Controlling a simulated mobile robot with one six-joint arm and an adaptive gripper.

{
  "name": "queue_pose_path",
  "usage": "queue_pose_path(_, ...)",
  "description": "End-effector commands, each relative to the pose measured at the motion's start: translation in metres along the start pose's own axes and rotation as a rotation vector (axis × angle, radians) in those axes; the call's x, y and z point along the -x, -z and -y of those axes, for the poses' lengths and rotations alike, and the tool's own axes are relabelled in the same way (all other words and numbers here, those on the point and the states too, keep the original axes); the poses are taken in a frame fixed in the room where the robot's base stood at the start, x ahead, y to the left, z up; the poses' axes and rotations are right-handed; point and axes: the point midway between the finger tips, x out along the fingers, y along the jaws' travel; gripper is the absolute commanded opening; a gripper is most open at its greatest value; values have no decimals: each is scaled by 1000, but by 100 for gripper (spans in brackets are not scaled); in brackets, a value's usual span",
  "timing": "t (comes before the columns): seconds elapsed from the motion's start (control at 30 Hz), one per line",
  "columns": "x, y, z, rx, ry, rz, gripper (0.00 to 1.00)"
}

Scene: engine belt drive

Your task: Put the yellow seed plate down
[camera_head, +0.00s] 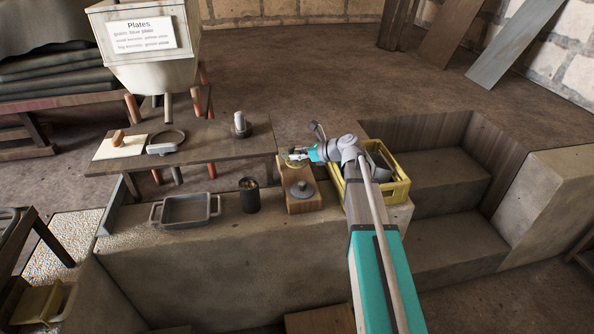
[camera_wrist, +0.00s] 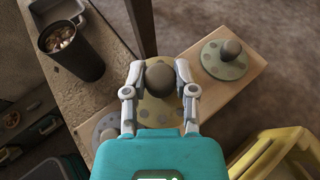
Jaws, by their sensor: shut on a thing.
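The yellow seed plate (camera_wrist: 158,108) is a pale yellowish round disc with holes and a round knob on top. My gripper (camera_wrist: 160,80) is shut on the knob, one finger on each side, in the wrist view. The disc appears over the middle of a wooden block (camera_wrist: 190,103); I cannot tell whether it touches the block. In the head view my gripper (camera_head: 297,155) is over the far part of the block (camera_head: 303,207), and the held plate is hard to make out there.
A greenish plate (camera_wrist: 224,66) and a grey-blue plate (camera_wrist: 103,128) sit on either side on the block. A dark cup (camera_head: 250,197) and metal tray (camera_head: 186,211) stand left. A yellow crate (camera_head: 397,192) is close on the right. A signed hopper (camera_head: 150,65) stands behind.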

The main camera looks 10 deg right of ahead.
Motion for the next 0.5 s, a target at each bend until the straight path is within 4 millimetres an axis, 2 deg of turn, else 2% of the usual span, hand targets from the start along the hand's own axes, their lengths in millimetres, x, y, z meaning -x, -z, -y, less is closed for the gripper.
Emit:
queue_pose_path(0.03,-6,8,5,0,0,0,0)
queue_pose_path(0.2,-14,14,12,0,0,0,0)
queue_pose_path(0.5,-15,15,14,0,0,0,0)
